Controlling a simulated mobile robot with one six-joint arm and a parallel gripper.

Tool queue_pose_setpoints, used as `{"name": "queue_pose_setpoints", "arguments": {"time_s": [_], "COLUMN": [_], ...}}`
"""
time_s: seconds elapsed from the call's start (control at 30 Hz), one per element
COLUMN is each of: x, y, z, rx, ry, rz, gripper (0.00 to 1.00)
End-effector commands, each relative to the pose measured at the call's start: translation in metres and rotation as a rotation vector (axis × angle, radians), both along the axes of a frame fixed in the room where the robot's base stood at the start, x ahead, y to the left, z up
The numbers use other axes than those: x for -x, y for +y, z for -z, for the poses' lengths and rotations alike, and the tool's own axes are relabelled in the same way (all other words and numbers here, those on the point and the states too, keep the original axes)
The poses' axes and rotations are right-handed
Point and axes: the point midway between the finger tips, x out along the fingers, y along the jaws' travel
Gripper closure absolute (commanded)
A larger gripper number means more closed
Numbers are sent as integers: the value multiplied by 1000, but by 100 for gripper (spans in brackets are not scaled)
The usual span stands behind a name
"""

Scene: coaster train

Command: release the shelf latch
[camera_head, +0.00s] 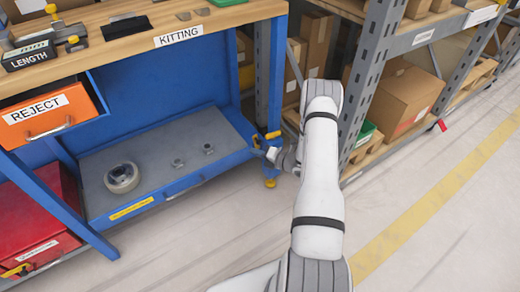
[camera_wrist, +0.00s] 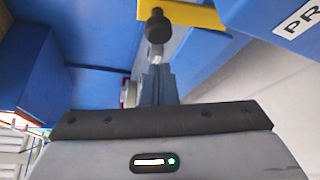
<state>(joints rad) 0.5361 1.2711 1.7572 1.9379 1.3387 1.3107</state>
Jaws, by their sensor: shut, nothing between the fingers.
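The workbench's lower shelf (camera_head: 215,128) has a grey top and a blue front edge. A yellow latch piece (camera_head: 272,135) sits at its right front corner by the bench leg. In the wrist view the latch shows as a yellow plate (camera_wrist: 195,14) with a black round knob (camera_wrist: 157,26) in front of it. My gripper (camera_head: 273,154) is at that corner, its fingertips close to the latch. In the wrist view the shut fingers (camera_wrist: 157,78) point towards the knob, just below it in the picture, with nothing between them. I cannot tell whether they touch it.
A tape roll (camera_head: 122,177) and two small metal parts lie on the shelf. An orange reject bin (camera_head: 50,115) and a red box (camera_head: 40,220) are at left. Grey racking (camera_head: 375,75) with cartons stands close right of my arm. The floor in front is clear.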

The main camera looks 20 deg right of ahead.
Motion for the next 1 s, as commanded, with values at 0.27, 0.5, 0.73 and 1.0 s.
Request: {"name": "queue_pose_setpoints", "arguments": {"time_s": [0.27, 0.5, 0.73, 1.0], "x": [44, 74, 82, 82], "y": [-19, -42, -48, -48], "z": [-6, -11, -11, -11], "rx": [-1, 0, -1, -1], "ry": [2, 1, 1, 1], "rz": [4, 1, -1, 0], "gripper": [100, 100, 100, 100]}}
